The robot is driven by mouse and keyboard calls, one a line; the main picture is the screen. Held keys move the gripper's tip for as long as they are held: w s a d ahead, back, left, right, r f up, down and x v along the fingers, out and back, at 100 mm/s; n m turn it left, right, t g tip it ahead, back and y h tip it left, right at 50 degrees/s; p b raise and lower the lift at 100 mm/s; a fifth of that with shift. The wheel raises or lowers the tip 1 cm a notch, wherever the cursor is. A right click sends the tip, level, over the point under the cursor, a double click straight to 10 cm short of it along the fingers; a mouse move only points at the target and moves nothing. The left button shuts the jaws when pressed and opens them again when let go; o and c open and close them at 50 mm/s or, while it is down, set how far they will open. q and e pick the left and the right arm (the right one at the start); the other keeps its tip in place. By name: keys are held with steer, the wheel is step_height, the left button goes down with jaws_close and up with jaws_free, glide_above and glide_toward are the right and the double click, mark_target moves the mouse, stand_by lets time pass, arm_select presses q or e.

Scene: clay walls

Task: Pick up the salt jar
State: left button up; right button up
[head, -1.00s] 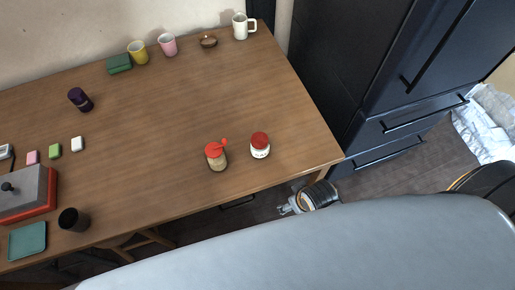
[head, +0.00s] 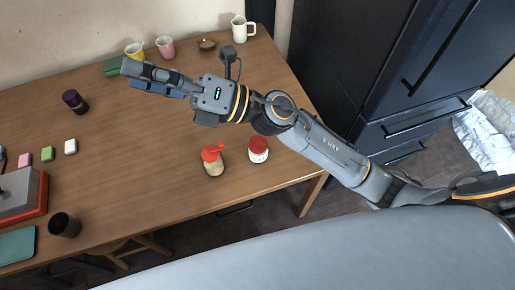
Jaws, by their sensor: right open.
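A white jar with a red lid and dark lettering (head: 258,150) stands upright near the front right of the wooden table. The lettering is too small to read; it looks like the salt jar. Just left of it stands a tan jar with a red top (head: 214,161) that has a part sticking out. My right gripper (head: 148,78) is open and empty. It is over the far part of the table, up and left of both jars, pointing left. My right forearm passes just above and right of the white jar in the picture. My left gripper is not in view.
The wooden table (head: 130,150) is bare left of the jars. Yellow (head: 134,50), pink (head: 165,47) and white (head: 242,29) cups stand at the back. A dark cup (head: 65,224) and a purple jar (head: 75,101) stand left. Dark cabinets (head: 350,70) rise at the right.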

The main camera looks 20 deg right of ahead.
steer(key=s+a+f+n+g+h, duration=0.2)
steer(key=s+a+f+n+g, duration=0.15)
steer(key=n+g, duration=0.35)
steer(key=n+h, duration=0.9)
steer(key=h, duration=1.1)
glide_toward(258, 143)
step_height(258, 143, down, 6)
steer(key=shift+s+r+p, duration=0.1)
steer(key=shift+r+p, duration=0.05)
steer(key=shift+p, duration=0.3)
steer(key=shift+f+p, duration=0.8)
steer(key=shift+f, duration=2.35)
steer(key=shift+c, duration=0.4)
